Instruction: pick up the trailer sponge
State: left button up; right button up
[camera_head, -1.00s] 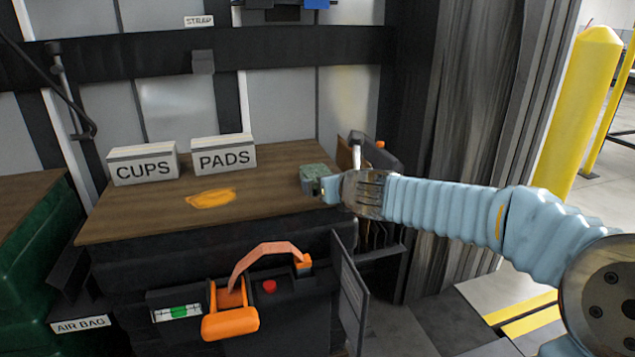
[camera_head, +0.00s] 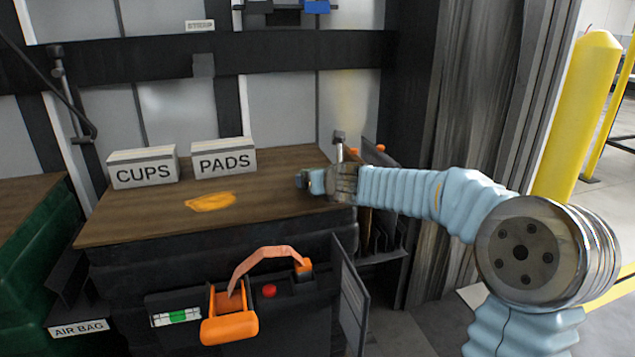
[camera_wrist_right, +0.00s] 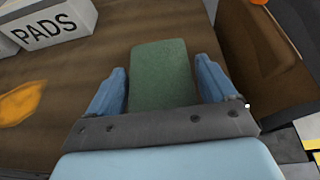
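The sponge is a green block (camera_wrist_right: 162,75) on the brown wooden top. In the right wrist view it lies between the two blue fingers of my right gripper (camera_wrist_right: 162,68). The fingers are spread, with a narrow gap showing on each side of the sponge near their tips, so the gripper looks open around it. In the head view my right gripper (camera_head: 306,182) is low over the right end of the top and hides most or all of the sponge. My left gripper is not in view.
A rack with upright tools (camera_head: 380,165) stands close to the right. The front left is clear.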

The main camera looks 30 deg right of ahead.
jog(key=c, duration=0.7)
